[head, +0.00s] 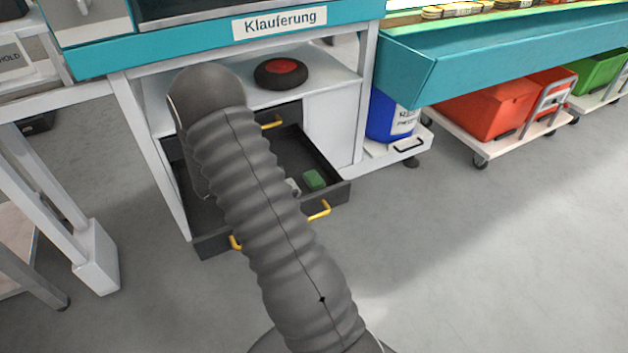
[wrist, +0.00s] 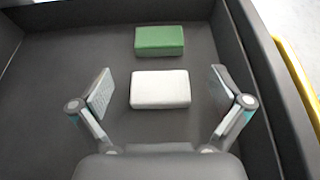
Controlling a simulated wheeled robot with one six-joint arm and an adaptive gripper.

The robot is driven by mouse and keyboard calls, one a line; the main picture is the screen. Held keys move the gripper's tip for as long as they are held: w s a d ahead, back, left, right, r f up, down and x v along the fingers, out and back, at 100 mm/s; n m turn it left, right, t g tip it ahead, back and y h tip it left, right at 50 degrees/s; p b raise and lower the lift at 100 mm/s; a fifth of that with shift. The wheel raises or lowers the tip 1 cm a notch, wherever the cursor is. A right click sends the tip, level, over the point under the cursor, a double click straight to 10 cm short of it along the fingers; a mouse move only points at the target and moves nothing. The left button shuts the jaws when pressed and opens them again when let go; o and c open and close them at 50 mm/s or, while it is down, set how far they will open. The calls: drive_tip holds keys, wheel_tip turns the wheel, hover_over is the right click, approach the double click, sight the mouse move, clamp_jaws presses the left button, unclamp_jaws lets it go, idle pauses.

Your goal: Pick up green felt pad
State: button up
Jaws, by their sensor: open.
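The green felt pad (wrist: 159,40) is a small green block lying on the floor of an open dark drawer (wrist: 60,70). In the wrist view it is at the top middle, beyond a white block (wrist: 160,89). In the head view the green pad (head: 314,180) shows near the drawer's right front corner. My gripper (wrist: 160,88) is open, its two fingers on either side of the white block in the picture. I cannot tell how high the fingers are above it. Nothing is held. In the head view my arm hides the gripper and part of the drawer.
The drawer walls stand close around the pads. Yellow handles (head: 319,211) stick out at the drawer front. A white shelf with a black and red reel (head: 281,74) is above the drawer's back. A blue container (head: 391,117) stands to the right. The floor in front is clear.

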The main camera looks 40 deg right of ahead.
sight(308, 180)
drive_tip(key=shift+x, duration=3.7)
drive_tip(key=shift+r, duration=0.1)
drive_tip(key=c, duration=0.9)
